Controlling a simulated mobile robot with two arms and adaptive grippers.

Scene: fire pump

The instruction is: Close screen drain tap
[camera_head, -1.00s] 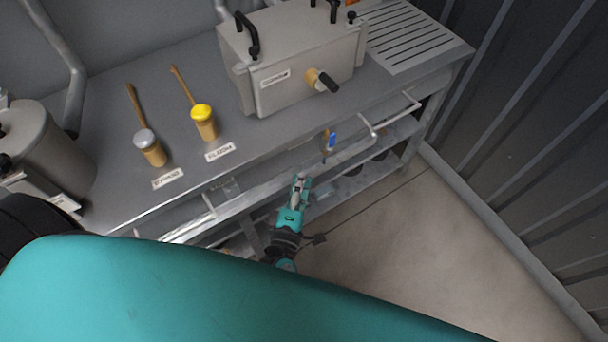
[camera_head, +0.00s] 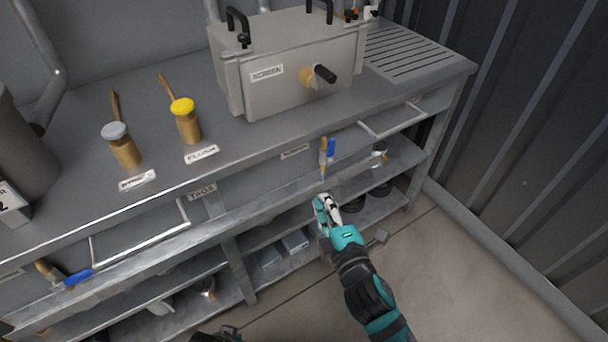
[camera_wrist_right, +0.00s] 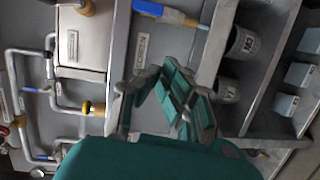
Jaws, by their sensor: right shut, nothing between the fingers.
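A tap with a blue handle (camera_head: 330,149) and a brass body is on the front of the bench, below the grey box; its handle stands roughly upright in the head view. A blue handle on brass also shows at the top of the right wrist view (camera_wrist_right: 160,12).
Another blue-handled tap (camera_head: 77,277) is at the lower left. Metal rail handles (camera_head: 140,237) stick out from the bench front. The grey box (camera_head: 290,75) and two brass bottles stand on top. Shelves hold grey boxes. Open floor (camera_head: 450,280) lies at right.

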